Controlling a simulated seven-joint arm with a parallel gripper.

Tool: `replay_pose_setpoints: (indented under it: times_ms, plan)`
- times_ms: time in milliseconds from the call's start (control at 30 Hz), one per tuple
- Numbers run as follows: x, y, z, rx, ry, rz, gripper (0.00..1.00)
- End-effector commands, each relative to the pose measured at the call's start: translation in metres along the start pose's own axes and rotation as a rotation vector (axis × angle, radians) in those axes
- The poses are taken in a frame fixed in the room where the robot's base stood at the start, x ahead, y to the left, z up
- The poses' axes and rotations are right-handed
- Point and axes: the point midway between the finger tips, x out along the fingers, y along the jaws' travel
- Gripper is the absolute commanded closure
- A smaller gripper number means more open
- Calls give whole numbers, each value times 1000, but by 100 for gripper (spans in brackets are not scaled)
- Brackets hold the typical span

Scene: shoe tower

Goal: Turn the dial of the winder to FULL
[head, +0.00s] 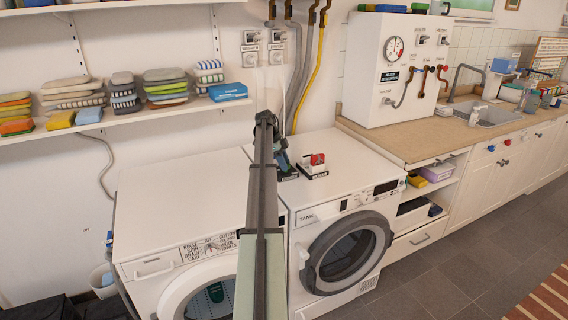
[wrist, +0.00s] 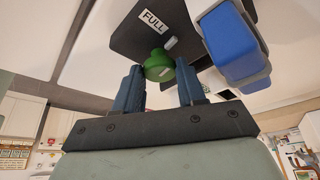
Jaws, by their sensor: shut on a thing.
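In the wrist view, the dial is a green round knob (wrist: 157,70) on a dark plate (wrist: 125,42). A small pale mark, which looks like its pointer, shows at the knob's upper right. A white label reading FULL (wrist: 152,20) is on the plate, up and left of the knob; the mark does not line up with it. My gripper (wrist: 159,65) has its two blue fingers on either side of the knob, shut on it. In the head view my arm hides most of the winder and the dial on top of the machines.
A blue block with grey edges (wrist: 232,42) stands close right of the fingers in the wrist view. A small device with a red top (head: 316,159) sits on the right washing machine (head: 345,165). The left machine's top (head: 170,205) is clear. A shelf (head: 140,116) holds folded cloths behind.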

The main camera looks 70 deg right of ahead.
Motion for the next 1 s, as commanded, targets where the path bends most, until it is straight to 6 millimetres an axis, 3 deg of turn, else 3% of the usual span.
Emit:
replay_pose_setpoints:
  times_ms: [300, 833, 867, 1000]
  plan:
    - [0, -1, 1, 106, -2, 45, 91]
    - [0, -1, 1, 126, -3, 53, 91]
    - [0, -1, 1, 126, -3, 53, 59]
    - [0, -1, 0, 126, -2, 53, 46]
